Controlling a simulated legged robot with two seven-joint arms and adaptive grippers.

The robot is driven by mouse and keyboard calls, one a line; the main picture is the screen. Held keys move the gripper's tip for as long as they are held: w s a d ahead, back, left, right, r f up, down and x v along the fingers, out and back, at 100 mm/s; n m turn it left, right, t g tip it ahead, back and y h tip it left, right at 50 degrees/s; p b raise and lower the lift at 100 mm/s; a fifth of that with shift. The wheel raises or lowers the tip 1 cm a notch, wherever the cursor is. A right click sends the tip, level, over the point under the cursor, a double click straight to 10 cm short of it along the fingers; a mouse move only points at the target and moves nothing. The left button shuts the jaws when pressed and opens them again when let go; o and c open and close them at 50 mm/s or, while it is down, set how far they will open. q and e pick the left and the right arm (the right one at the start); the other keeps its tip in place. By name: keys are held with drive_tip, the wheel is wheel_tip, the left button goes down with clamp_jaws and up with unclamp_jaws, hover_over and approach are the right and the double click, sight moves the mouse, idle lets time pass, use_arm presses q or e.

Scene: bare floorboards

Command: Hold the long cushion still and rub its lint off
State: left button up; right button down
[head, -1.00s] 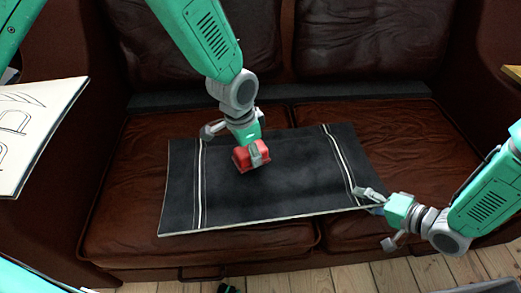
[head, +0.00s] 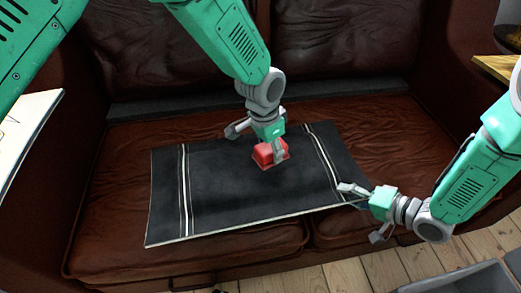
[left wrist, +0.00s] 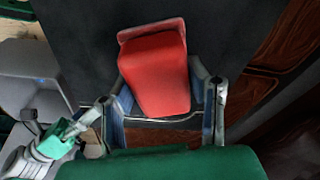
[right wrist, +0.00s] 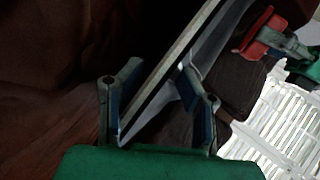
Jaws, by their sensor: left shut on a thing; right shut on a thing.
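The long cushion (head: 230,195), dark with white stripes near both ends, lies flat on the brown leather sofa seat. My left gripper (head: 277,153) is shut on a red block-like lint tool (head: 265,155) on the cushion's top, right of its middle. The red tool (left wrist: 158,72) fills the space between the fingers in the left wrist view. My right gripper (head: 358,192) is shut on the cushion's front right corner. In the right wrist view the cushion's pale edge (right wrist: 170,75) runs between the fingers. No lint can be made out on the dark cloth.
The sofa's back cushions (head: 345,35) rise behind, and its left arm (head: 75,165) stands at the left. A white board with line drawing (head: 22,130) is at the left edge. A grey bin (head: 465,280) stands on the floorboards at the front right.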

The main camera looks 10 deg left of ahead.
sight(237, 163)
use_arm(q)
drive_tip(key=shift+w+d, duration=0.3)
drive_tip(key=shift+d, duration=0.5)
use_arm(e)
drive_tip(key=shift+s+d+f, duration=0.1)
drive_tip(key=shift+d+f, duration=0.1)
drive_tip(key=shift+f, duration=0.05)
use_arm(q)
drive_tip(key=shift+s+a, duration=0.8)
drive_tip(key=shift+a, duration=0.85)
drive_tip(key=shift+s+a, duration=0.75)
drive_tip(key=shift+a, duration=0.9)
drive_tip(key=shift+s+a, duration=0.8)
drive_tip(key=shift+a, duration=0.85)
wheel_tip(237, 163, up, 2)
drive_tip(key=shift+r, duration=0.1)
wheel_tip(237, 163, up, 6)
drive_tip(key=shift+f, duration=0.1)
use_arm(e)
drive_tip(key=c, duration=1.3)
unclamp_jaws()
drive_tip(key=o, duration=0.3)
drive_tip(key=shift+a, duration=0.1)
drive_tip(key=shift+r, duration=0.1)
